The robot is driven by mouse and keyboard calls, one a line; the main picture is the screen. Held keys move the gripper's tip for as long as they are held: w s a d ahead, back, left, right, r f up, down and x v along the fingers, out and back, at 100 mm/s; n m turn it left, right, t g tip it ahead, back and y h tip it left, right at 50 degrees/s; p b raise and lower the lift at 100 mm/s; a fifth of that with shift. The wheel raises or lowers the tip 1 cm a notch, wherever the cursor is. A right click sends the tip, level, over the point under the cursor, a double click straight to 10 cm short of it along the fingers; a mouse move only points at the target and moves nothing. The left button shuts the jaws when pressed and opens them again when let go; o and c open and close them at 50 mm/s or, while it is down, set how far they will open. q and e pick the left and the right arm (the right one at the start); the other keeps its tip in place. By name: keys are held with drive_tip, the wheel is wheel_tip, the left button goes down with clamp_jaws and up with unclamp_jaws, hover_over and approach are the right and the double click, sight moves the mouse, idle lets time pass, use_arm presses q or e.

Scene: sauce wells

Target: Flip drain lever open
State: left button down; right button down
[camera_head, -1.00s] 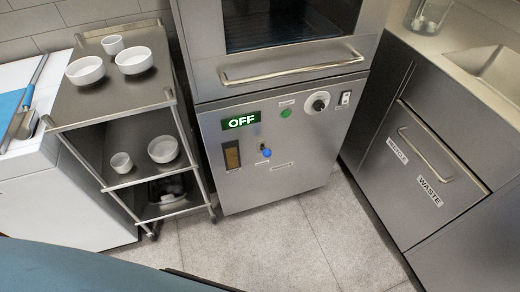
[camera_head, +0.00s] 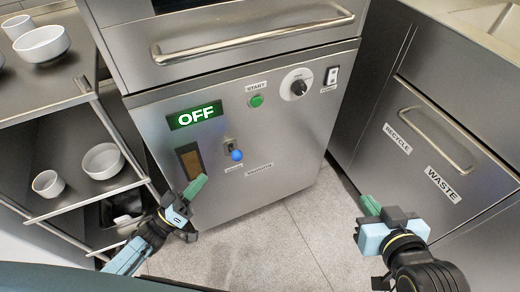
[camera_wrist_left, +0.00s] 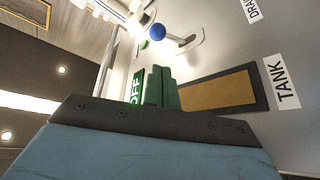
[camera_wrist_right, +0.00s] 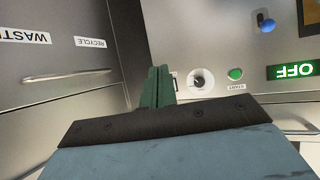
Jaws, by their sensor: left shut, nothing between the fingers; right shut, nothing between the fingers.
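The drain lever (camera_head: 236,154) has a blue ball knob and sits on the steel machine's front panel, below the OFF display. The lever also shows in the left wrist view (camera_wrist_left: 158,32) and in the right wrist view (camera_wrist_right: 266,25). My left gripper (camera_head: 203,180) is shut and empty, below and left of the lever, apart from it. Its green fingers also show in the left wrist view (camera_wrist_left: 162,88). My right gripper (camera_head: 366,200) is shut and empty, in front of the waste cabinet, well right of the lever.
The panel has an OFF display (camera_head: 195,116), a green start button (camera_head: 257,101), a dial (camera_head: 298,87), a power switch (camera_head: 331,76) and a tank window (camera_head: 189,160). A steel cart (camera_head: 85,190) with white bowls stands at left. A waste cabinet (camera_head: 430,140) stands at right.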

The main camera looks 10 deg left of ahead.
sight(235, 152)
use_arm(q)
drive_tip(key=shift+w+d+r+h, duration=0.1)
drive_tip(key=shift+d+r+h, duration=0.05)
drive_tip(key=shift+r+h, duration=0.3)
use_arm(e)
drive_tip(key=shift+r+t, duration=0.3)
drive_tip(key=shift+r, duration=0.8)
